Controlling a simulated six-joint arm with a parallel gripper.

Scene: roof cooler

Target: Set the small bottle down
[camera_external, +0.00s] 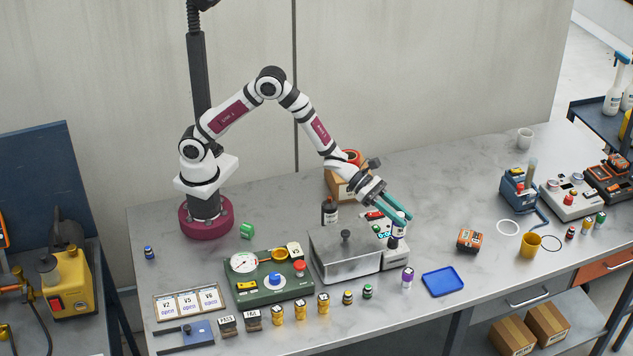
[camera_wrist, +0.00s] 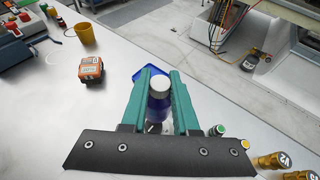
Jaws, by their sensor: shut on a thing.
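The small bottle (camera_wrist: 159,98) has a white cap and a dark blue body in the wrist view. It stands upright between the two teal fingers of my gripper (camera_wrist: 161,88), which are shut on it. In the external view my gripper (camera_external: 397,210) reaches down to the right, beside the steel box (camera_external: 345,252) with a knobbed lid. The bottle is small and partly covered by the fingers there. I cannot tell whether its base touches anything. A blue tray (camera_external: 443,281) lies in front of the gripper and shows behind the fingers in the wrist view (camera_wrist: 146,73).
A purple bottle (camera_external: 407,278) stands left of the tray. A dark bottle (camera_external: 329,212) stands behind the steel box. An orange box (camera_external: 469,240) and yellow cup (camera_external: 530,244) stand to the right. The green gauge panel (camera_external: 268,278) is left.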

